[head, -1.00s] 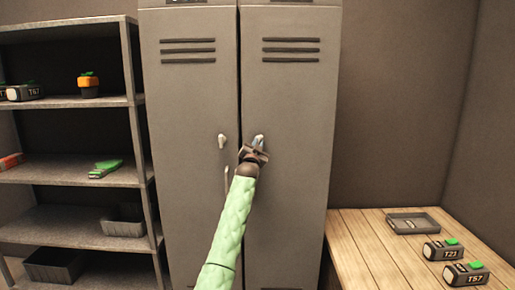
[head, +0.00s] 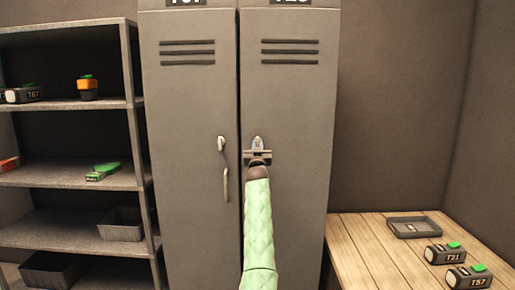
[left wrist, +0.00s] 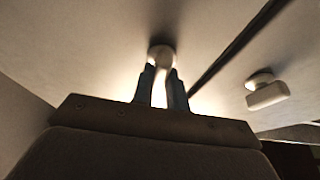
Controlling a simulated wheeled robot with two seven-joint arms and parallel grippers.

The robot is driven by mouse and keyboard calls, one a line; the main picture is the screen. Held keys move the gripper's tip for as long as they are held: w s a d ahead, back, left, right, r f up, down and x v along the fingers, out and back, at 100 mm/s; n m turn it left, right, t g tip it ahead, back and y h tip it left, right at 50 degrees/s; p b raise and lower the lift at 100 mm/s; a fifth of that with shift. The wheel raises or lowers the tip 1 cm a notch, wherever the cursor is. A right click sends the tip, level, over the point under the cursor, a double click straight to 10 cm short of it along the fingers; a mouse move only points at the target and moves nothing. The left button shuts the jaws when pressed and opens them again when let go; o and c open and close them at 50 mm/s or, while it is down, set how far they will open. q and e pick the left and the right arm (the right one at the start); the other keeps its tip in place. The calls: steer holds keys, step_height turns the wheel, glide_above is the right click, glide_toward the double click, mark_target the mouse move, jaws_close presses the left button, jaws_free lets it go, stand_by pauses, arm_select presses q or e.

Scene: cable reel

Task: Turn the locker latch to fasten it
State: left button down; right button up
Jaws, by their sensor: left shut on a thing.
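Two tall grey locker doors stand side by side, a left door (head: 190,100) and a right door (head: 290,105); both look closed. My left gripper (head: 257,150) is at the right door's latch (head: 257,141), near the seam. In the left wrist view, its two fingers (left wrist: 163,90) are shut on this pale latch (left wrist: 161,54), whose lower part is between them. In the head view the latch looks about upright, partly hidden by the gripper. The left door's latch (head: 221,143) is free; it also shows in the left wrist view (left wrist: 266,93). My right gripper is out of view.
A handle (head: 227,185) sticks out below the left door's latch. A grey shelf rack (head: 70,172) with items and bins stands at left. A wooden table (head: 365,250) at right holds a tray (head: 413,228) and two labelled devices (head: 446,253). The floor is mostly hidden.

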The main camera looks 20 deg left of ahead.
arm_select(q)
steer(key=shift+r, duration=0.2)
steer(key=c, duration=1.4)
jaws_free()
steer(key=shift+w+f, duration=0.1)
steer(key=shift+f, duration=0.1)
